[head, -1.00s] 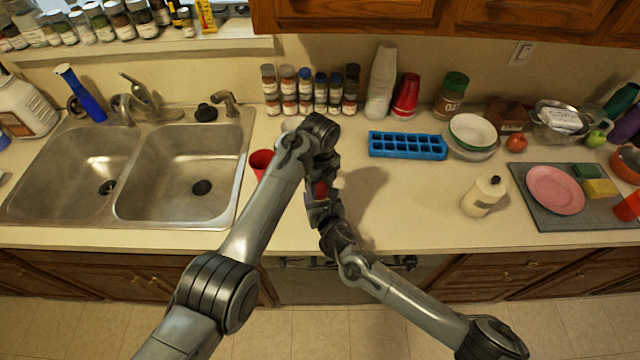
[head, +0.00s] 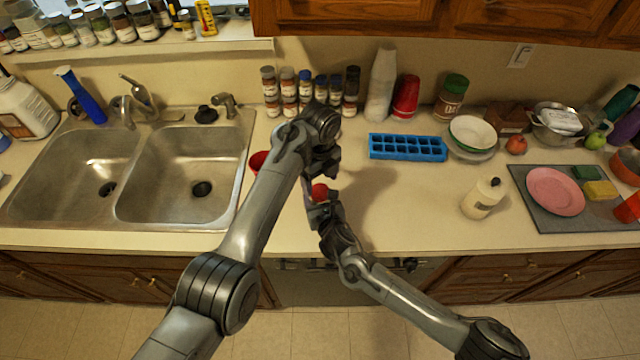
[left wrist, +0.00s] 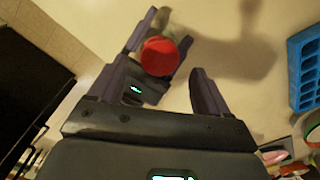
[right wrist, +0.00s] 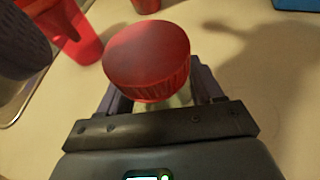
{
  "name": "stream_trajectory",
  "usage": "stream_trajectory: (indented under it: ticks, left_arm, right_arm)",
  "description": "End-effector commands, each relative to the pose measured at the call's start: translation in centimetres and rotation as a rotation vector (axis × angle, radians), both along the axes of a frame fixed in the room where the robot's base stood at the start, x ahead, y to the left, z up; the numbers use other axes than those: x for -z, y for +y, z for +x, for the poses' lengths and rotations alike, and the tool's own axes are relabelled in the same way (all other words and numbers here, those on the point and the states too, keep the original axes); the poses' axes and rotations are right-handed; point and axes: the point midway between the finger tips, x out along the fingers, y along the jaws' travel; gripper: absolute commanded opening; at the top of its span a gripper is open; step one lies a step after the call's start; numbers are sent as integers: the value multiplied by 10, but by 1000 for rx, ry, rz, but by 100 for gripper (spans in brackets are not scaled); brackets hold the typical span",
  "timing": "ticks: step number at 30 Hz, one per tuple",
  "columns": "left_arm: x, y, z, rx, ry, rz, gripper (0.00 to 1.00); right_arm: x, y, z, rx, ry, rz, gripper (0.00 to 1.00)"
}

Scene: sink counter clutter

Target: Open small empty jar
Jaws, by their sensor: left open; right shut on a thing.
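The small jar has a red lid (head: 319,191), which also shows in the left wrist view (left wrist: 160,57). In the right wrist view, the lid (right wrist: 147,52) sits on the jar's pale clear body (right wrist: 168,104), which is mostly hidden. My right gripper (head: 318,208) is shut around the body and holds the jar above the counter, lid up. My left gripper (head: 328,170) is open just above the lid. Whether the lid is loose cannot be told.
A red cup (head: 259,161) stands left of the grippers by the sink (head: 180,180). A blue ice tray (head: 407,147) lies to the right, with a white bottle (head: 483,198) and grey mat (head: 560,214) farther right. Spice jars (head: 305,92) line the wall. The counter's middle is clear.

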Motion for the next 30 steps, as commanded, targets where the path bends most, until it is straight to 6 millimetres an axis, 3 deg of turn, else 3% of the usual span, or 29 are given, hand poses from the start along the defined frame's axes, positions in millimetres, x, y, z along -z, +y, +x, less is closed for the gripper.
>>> stream_trajectory:
  ticks: [5,16,20,30]
  left_arm:
    - [-12,0,0,7,0,0,74]
    - [-43,0,0,286,-1,0,74]
    - [-35,0,0,300,2,2,74]
    - [9,1,-1,296,3,2,74]
  right_arm:
    - [0,0,0,1,1,-1,0]
    - [0,0,0,1,1,-1,0]
    - [0,0,0,0,1,0,0]
    - [0,0,0,0,0,0,0]
